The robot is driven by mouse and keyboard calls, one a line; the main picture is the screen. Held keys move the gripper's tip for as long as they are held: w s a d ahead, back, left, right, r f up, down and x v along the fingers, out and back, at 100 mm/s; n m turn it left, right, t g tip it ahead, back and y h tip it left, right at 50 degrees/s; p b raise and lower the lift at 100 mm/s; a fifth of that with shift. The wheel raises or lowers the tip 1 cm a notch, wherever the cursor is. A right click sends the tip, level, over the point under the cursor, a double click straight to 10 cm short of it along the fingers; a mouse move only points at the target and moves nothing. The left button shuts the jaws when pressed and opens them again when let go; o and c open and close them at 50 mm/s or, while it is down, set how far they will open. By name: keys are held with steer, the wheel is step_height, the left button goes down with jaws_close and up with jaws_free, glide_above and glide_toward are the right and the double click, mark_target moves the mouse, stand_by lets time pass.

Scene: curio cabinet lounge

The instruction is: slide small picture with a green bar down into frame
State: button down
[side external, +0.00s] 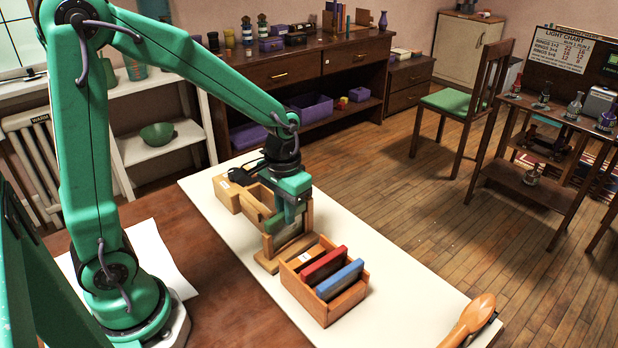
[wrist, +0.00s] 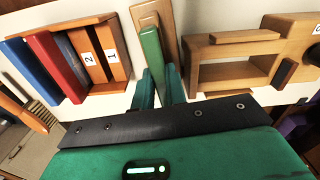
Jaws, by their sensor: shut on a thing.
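My gripper (side external: 290,208) points down over the upright wooden frame (side external: 311,214), which stands on a flat wooden base (side external: 268,265). In the wrist view my gripper (wrist: 160,76) is shut on the small picture, whose green bar (wrist: 152,52) runs between the fingers. The picture is lined up with the wooden frame (wrist: 146,14) beneath it. In the side view it appears to be between the frame's posts, but my fingers partly hide it. I cannot tell how deep it sits.
An open wooden box (side external: 341,308) beside the frame holds a red picture (side external: 325,265), a blue picture (side external: 340,279) and number-labelled dividers (wrist: 112,56). Another wooden piece (side external: 228,195) stands behind the frame. An orange-handled tool (side external: 470,318) lies at the table's front right. The white tabletop between is clear.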

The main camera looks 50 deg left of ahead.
steer(key=c, duration=1.3)
jaws_free()
steer(key=shift+c, duration=0.2)
steer(key=shift+r, duration=3.85)
steer(key=shift+s+r, duration=0.1)
steer(key=shift+s+r, duration=0.35)
steer(key=shift+r, duration=0.1)
steer(key=s+r+m+t, duration=0.1)
steer(key=s+r+t, duration=0.4)
steer(key=s, duration=0.5)
steer(key=shift+s+a+t, duration=0.15)
steer(key=shift+s+t, duration=0.1)
steer(key=shift+t, duration=0.05)
